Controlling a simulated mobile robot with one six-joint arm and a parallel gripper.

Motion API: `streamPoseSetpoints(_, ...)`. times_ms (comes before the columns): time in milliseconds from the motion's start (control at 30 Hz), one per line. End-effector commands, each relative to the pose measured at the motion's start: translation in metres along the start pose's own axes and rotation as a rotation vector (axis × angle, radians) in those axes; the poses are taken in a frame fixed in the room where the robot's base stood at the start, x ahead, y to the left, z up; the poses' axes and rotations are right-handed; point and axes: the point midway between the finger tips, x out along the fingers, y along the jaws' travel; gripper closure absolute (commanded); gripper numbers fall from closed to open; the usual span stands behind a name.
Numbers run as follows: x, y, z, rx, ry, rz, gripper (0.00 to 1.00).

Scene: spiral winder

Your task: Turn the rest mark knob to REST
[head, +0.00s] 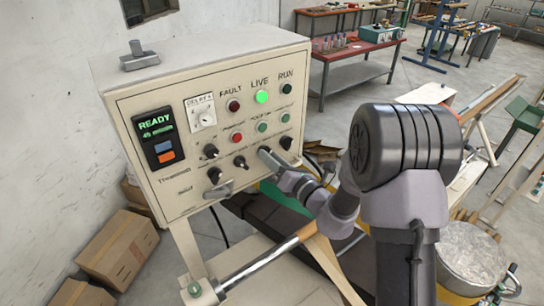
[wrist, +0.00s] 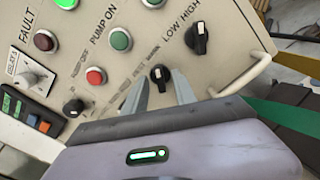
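The cream control panel (head: 165,200) carries several black knobs. In the wrist view, one black knob (wrist: 160,74) with a white pointer line lies between the fingertips of my gripper (wrist: 161,86). The fingers are apart, one on each side of this knob; I cannot tell whether they touch it. In the head view, my gripper (head: 268,157) is at the panel's lower right and hides this knob.
A second knob (wrist: 197,38) marked LOW HIGH sits up and right. A black knob (wrist: 73,107) and red button (wrist: 95,76) are to the left. The LIVE lamp (head: 262,97) glows green; the display (head: 156,127) reads READY. A handle bar (wrist: 245,77) lies along the panel edge.

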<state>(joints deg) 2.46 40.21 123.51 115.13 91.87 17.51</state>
Motion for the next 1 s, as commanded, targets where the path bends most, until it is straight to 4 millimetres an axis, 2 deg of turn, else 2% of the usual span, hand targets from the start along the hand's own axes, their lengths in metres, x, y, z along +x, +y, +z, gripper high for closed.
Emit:
streamPoseSetpoints(200, 0.0002, -0.0002, -0.0002, 0.0, 0.0, 0.0, 0.69)
streamPoseSetpoints(367, 0.0, -0.0002, -0.0001, 0.0, 0.0, 0.0, 1.0)
streamPoseSetpoints(767, -0.0001, -0.0009, -0.0011, -0.028, 0.0, 0.0, 1.0)
streamPoseSetpoints(1000, 0.0, -0.0022, -0.0026, -0.162, -0.002, 0.001, 1.0)
